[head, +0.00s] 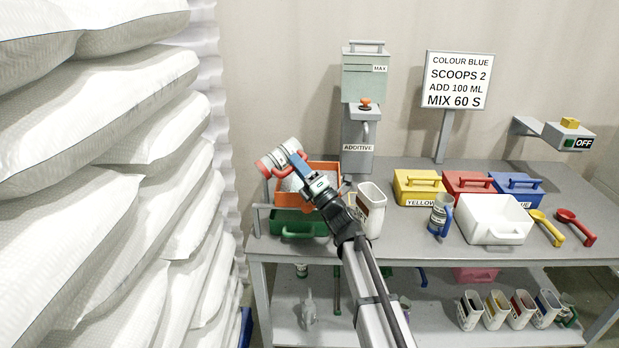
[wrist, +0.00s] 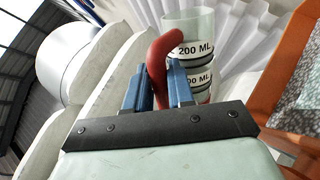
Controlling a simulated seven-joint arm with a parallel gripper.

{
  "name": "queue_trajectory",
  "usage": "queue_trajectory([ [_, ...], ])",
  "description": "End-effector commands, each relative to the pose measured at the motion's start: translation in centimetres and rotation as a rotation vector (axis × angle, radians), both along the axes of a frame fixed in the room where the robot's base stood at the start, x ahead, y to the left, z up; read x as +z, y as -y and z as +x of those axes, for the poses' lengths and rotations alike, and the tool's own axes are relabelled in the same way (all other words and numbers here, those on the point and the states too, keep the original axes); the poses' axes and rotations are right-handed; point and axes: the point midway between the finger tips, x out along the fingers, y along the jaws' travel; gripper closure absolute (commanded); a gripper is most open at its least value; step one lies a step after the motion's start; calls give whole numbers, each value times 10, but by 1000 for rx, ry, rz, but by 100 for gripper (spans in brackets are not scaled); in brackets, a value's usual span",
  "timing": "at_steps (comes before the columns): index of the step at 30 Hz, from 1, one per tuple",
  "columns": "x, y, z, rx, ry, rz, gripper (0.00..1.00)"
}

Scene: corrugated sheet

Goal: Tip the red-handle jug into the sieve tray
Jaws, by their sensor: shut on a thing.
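My gripper (head: 296,167) is shut on the red handle (wrist: 163,70) of a clear, grey-banded jug (head: 278,155). In the wrist view the jug (wrist: 190,30) carries "200 ML" marks, and the blue fingers stand on both sides of the handle. In the head view the jug is held tilted, over the left back corner of an orange tray (head: 333,167). This tray, which looks like the sieve tray, has pale speckled matter inside. The tray also shows at the right of the wrist view (wrist: 295,75). What the jug holds is hidden.
A green bin (head: 297,229) sits below the orange tray. A white container (head: 371,210) stands close right of it, with the additive dispenser (head: 358,125) behind. White sacks (head: 130,200) are stacked at left. Coloured boxes, a blue-handle jug (head: 440,214) and scoops lie further right.

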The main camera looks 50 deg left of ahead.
Motion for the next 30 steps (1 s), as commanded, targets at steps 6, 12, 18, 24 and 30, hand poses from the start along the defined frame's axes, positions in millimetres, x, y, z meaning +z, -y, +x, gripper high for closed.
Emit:
queue_trajectory([
  [6, 3, 0, 0, 2, -55, 10, 100],
  [12, 6, 1, 5, 1, -103, 19, 100],
  [18, 9, 2, 12, 1, -153, 27, 100],
  [24, 11, 3, 18, 2, -202, 36, 100],
  [30, 9, 3, 18, 2, -252, 44, 100],
])
